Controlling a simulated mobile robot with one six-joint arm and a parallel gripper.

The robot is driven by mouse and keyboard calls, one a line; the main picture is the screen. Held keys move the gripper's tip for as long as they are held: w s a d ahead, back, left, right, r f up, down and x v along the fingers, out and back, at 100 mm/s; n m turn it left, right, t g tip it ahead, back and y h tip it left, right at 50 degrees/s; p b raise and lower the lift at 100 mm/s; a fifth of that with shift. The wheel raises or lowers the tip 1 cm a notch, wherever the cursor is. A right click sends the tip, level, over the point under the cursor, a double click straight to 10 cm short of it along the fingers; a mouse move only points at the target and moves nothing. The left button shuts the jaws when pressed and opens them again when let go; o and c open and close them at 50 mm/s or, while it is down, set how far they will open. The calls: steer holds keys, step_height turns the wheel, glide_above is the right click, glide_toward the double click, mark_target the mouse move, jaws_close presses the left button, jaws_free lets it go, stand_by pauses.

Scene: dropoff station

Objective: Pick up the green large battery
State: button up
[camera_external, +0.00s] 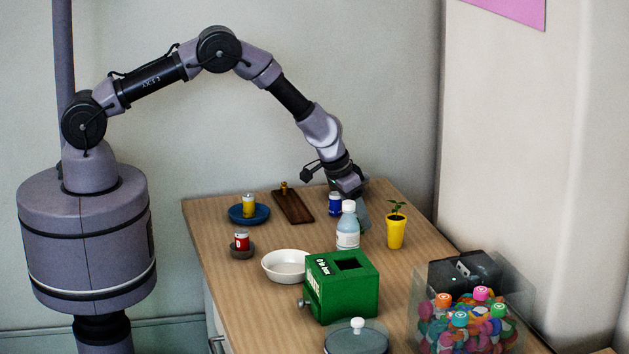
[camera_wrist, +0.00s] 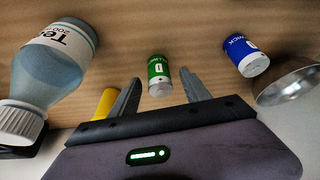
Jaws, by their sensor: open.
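The green large battery (camera_wrist: 158,68) stands on the wooden table in the wrist view, between the two fingers of my gripper (camera_wrist: 160,77) as seen in the picture. I cannot tell whether the fingers touch it. In the external view my gripper (camera_external: 362,212) is low over the far part of the table, behind the bottle, and the green battery is hidden there. My gripper is open, with a gap between the fingers.
A blue battery (camera_wrist: 246,55) stands to the right in the wrist view. A water bottle (camera_wrist: 57,62) is on the left. A yellow plant pot (camera_external: 396,232), green box (camera_external: 342,291), white bowl (camera_external: 284,266) and brown tray (camera_external: 293,207) share the table (camera_external: 225,272).

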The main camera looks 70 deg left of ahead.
steer(key=shift+f, duration=0.1)
steer(key=shift+c, duration=0.2)
steer(key=shift+w, duration=0.1)
jaws_close()
